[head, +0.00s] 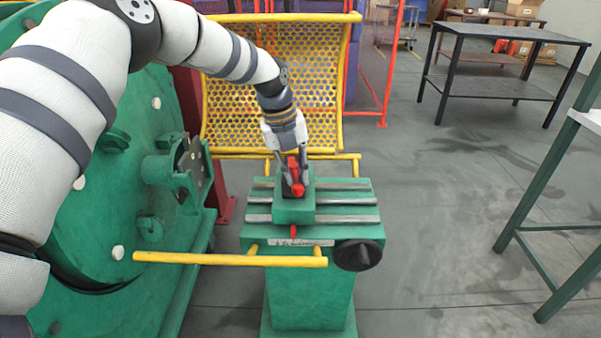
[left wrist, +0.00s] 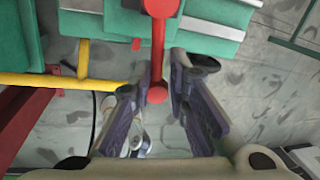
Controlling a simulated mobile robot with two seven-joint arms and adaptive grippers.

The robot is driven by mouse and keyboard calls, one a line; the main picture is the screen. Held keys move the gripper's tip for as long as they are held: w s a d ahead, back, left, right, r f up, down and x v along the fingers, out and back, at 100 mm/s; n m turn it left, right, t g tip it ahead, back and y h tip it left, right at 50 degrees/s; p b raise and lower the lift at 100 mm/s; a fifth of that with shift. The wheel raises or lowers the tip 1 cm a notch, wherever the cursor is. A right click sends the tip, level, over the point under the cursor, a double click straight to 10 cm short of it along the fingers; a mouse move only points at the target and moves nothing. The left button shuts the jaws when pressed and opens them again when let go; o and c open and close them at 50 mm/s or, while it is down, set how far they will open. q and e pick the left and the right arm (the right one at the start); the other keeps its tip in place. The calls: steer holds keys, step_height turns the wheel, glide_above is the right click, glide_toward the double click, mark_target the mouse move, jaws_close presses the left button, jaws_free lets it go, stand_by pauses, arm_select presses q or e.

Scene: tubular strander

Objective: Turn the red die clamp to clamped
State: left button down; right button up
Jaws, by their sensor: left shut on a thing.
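The red die clamp (head: 297,188) stands on a green block (head: 295,211) on top of the green machine stand. It has a narrow red lever with round ends. My left gripper (head: 291,168) comes down onto it from above and behind. In the left wrist view, the red clamp lever (left wrist: 158,50) runs from the top edge down to a round knob between the two fingertips of my left gripper (left wrist: 160,90). The fingers sit on both sides of the lever, shut on it. The clamp's base is partly hidden by the fingers in the head view. My right gripper is out of view.
Yellow bars (head: 230,259) cross in front of the stand, and a yellow mesh guard (head: 275,100) rises behind it. A black handwheel (head: 358,255) sticks out at the stand's right front. The large green strander body (head: 120,190) is at left.

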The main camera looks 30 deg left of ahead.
arm_select(q)
steer(key=shift+s+a+f+m+g+b, duration=0.15)
steer(key=shift+s+a+m, duration=0.1)
steer(key=shift+m, duration=0.4)
steer(key=shift+s+a+f+m+g+b, duration=0.15)
steer(key=shift+s+m, duration=0.05)
steer(key=shift+m, duration=0.45)
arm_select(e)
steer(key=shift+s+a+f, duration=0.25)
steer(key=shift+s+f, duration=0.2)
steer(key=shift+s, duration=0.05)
arm_select(q)
steer(key=shift+s+a+f, duration=0.1)
steer(key=shift+a, duration=0.05)
steer(key=c, duration=1.7)
jaws_free()
steer(key=shift+a, duration=0.1)
steer(key=shift+r, duration=0.25)
steer(key=r, duration=0.4)
steer(key=a+r, duration=0.1)
steer(key=r, duration=0.3)
steer(key=s+a+r, duration=0.1)
steer(key=r, duration=0.2)
steer(key=shift+r, duration=0.4)
